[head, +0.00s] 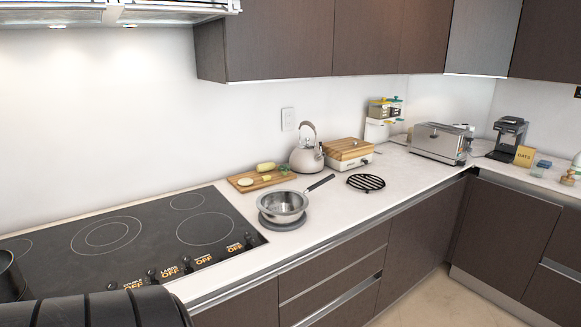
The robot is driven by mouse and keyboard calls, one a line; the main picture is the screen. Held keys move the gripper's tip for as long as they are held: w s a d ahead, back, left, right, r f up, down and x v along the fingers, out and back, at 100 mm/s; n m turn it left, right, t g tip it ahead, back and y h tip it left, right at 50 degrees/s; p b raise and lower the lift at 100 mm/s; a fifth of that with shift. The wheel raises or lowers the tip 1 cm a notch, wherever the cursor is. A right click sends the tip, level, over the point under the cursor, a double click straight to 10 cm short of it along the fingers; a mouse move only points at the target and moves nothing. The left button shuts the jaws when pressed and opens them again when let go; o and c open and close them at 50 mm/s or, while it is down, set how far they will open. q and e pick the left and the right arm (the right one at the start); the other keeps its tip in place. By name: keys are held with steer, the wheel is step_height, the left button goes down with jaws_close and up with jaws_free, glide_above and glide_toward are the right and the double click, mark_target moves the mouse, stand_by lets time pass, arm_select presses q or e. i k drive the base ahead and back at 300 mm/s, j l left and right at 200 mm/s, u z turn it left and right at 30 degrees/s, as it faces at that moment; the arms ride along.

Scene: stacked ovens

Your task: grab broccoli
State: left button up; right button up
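I cannot make out any broccoli for certain. A wooden cutting board (262,180) lies on the counter right of the cooktop. On it are a pale round slice (245,182), a yellow-green long vegetable (266,167) and small green pieces (283,170), too small to identify. A steel pan (283,204) with a dark handle sits in front of the board; its inside looks empty. Neither gripper shows. A black rounded part, which looks like my arm, crosses the bottom left corner.
The black cooktop (150,235) fills the left counter, with a dark pot (10,278) at its left edge. A kettle (306,155), wooden-topped box (348,152), black trivet (366,182) and toaster (438,143) stand to the right. Counter (335,215) right of the pan is clear.

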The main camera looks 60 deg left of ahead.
mark_target(284, 168)
steer(key=i+u, duration=0.15)
steer(key=u, duration=0.2)
steer(key=i+l+u, duration=0.15)
steer(key=u, duration=1.5)
